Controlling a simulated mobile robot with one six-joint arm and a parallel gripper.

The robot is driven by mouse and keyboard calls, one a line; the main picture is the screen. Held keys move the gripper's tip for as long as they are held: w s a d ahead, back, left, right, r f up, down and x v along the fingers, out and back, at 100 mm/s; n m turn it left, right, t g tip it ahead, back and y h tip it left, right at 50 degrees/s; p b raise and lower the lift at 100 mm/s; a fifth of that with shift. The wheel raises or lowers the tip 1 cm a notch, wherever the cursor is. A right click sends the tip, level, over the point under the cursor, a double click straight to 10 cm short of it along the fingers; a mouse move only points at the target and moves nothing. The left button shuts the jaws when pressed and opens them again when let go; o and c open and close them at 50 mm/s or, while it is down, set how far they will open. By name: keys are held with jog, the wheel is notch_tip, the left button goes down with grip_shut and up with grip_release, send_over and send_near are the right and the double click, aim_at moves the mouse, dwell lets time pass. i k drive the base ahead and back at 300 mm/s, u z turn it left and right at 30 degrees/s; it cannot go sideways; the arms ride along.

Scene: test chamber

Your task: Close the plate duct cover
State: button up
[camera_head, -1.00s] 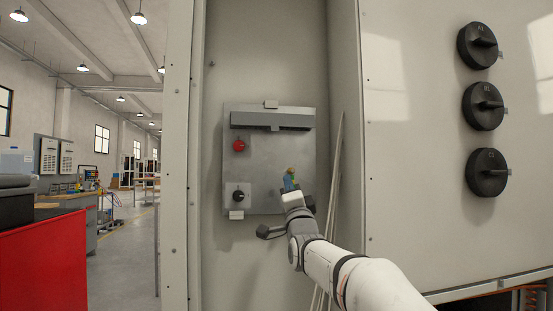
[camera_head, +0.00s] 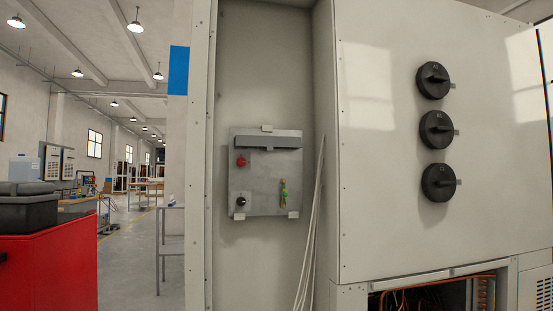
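The grey mounting plate (camera_head: 262,207) hangs on the back wall inside the tall open cabinet bay. A long dark grey duct (camera_head: 268,142) runs across the plate's upper part. At this distance I cannot tell how its cover sits. Below the duct are a red button (camera_head: 241,161) at the left, a black knob (camera_head: 241,201) on a light square at lower left, and a small green and yellow part (camera_head: 283,193) at the right. My gripper and arm are out of view.
Thin pale rods or cables (camera_head: 312,225) lean in the bay's right corner. The right panel carries three black rotary switches (camera_head: 437,130). An open compartment with orange wires (camera_head: 440,294) is below. A red cabinet (camera_head: 48,270) stands at left, beside an open aisle.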

aim_at(271, 143)
jog(key=k, duration=0.7)
jog(key=u, duration=0.8)
jog(key=i, duration=1.75)
jog(key=z, duration=1.35)
